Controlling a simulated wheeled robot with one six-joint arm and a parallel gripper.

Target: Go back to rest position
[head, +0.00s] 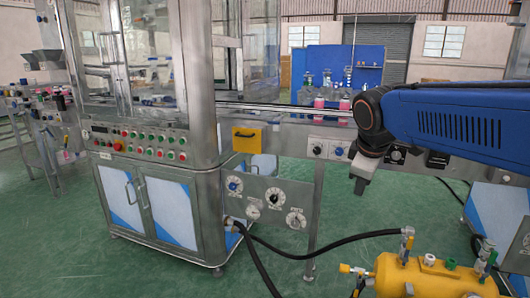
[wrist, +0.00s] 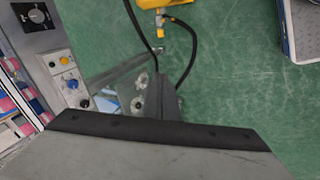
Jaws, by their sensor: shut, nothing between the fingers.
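My gripper (head: 362,176) hangs at the end of my blue arm, at the right of the head view. It points down in front of the conveyor frame's button panel and is shut and empty. In the wrist view the dark gripper body fills the bottom, and the shut fingers (wrist: 158,98) point down toward the floor. No object is held.
The crimping machine (head: 150,140) with its button panel stands at left. A conveyor (head: 285,112) runs right from it, with dials (head: 274,198) below. A yellow compressor tank (head: 430,278) with black hoses stands in front at lower right. Green floor (head: 150,275) is open at lower left.

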